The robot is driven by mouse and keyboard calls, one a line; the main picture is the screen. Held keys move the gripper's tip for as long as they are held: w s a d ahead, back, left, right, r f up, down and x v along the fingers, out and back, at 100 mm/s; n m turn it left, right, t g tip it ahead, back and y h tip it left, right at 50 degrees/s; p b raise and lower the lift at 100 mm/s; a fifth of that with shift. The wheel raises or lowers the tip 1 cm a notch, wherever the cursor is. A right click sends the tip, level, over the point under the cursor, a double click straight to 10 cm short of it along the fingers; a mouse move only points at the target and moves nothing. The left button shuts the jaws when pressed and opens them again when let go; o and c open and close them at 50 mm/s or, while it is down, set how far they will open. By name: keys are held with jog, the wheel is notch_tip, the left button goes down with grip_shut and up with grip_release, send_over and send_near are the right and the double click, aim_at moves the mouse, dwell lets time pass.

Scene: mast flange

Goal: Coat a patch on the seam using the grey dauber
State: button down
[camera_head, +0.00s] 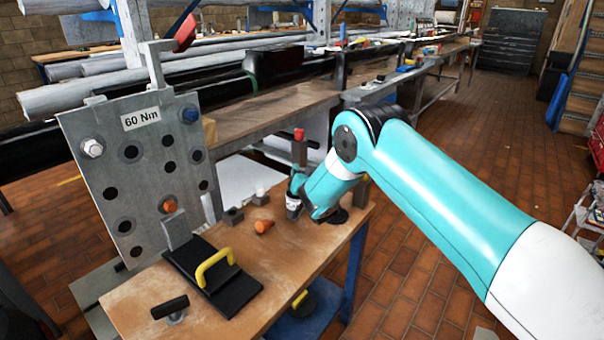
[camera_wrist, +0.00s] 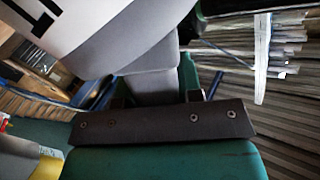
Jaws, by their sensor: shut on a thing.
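My gripper (camera_head: 296,188) is low over the far end of the wooden bench in the head view, with the teal arm reaching in from the right. In the wrist view, a grey block (camera_wrist: 150,85) sits between the green fingers of the gripper (camera_wrist: 155,93), behind a dark riveted bar. A grey flange plate (camera_head: 97,170) labelled "60 Nm" stands upright at the left. I cannot pick out the seam or a coated patch.
The wooden bench (camera_head: 135,290) holds a black pad with a yellow handle (camera_head: 215,265), an orange plug (camera_head: 264,226), small grey blocks and a black-handled tool (camera_head: 170,307). Pipe racks and a long bench stand behind. Brick floor (camera_head: 420,240) is open to the right.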

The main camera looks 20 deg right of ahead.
jog(key=shift+s+f, duration=0.1)
jog(key=shift+f, duration=0.15)
jog(key=shift+r+p, duration=1.65)
jog(key=shift+r, duration=2)
